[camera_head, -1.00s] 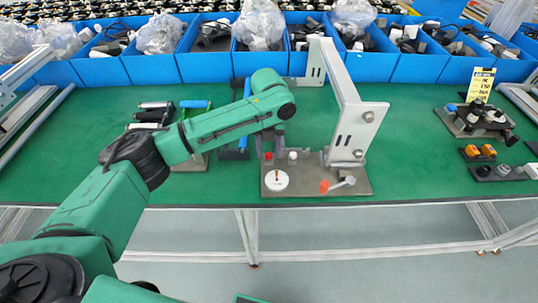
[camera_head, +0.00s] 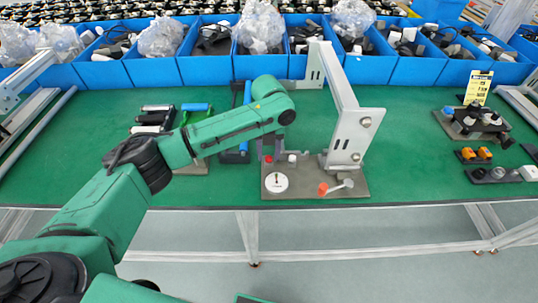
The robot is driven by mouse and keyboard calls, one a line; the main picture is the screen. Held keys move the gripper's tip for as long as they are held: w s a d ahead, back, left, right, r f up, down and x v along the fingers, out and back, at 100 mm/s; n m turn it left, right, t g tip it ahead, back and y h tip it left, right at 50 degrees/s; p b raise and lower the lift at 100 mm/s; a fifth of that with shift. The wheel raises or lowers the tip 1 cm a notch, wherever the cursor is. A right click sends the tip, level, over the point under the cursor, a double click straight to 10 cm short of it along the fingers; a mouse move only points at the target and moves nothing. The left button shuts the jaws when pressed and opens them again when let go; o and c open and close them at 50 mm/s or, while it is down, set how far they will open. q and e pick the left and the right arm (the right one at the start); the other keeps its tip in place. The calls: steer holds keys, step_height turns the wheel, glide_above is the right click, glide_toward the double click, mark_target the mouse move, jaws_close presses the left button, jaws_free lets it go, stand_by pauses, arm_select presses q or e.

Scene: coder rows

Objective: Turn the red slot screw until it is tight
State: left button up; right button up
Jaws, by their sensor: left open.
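A grey fixture plate (camera_head: 305,188) lies near the table's front edge, under a tall white-grey bracket (camera_head: 352,125). A small red part (camera_head: 267,159) stands at the plate's back left. I take it for the red slot screw, but its slot is too small to see. My left gripper (camera_head: 268,147) points down just above and around this red part, its jaws open. I cannot tell whether they touch it. A white dial (camera_head: 276,182) with a short mark is in front. A lever with an orange-red end (camera_head: 323,188) is at the plate's front right. My right gripper is out of view.
Black and green-handled tools (camera_head: 196,112) lie left of the fixture. Blue bins (camera_head: 265,68) line the table's back. A black device (camera_head: 472,122) and small orange parts (camera_head: 475,153) sit at the right. The green table (camera_head: 410,130) is clear between them.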

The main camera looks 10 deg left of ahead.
arm_select(q)
jaws_close()
steer(key=shift+r+m+p, duration=0.15)
steer(key=shift+m+p, duration=0.35)
steer(key=shift+m, duration=0.2)
steer(key=shift+m+p, duration=0.3)
steer(key=shift+m, duration=0.8)
steer(key=m, duration=0.4)
steer(key=shift+m+p, duration=0.3)
steer(key=shift+p, duration=0.05)
steer(key=shift+f+m, duration=0.25)
steer(key=shift+m, duration=0.75)
jaws_free()
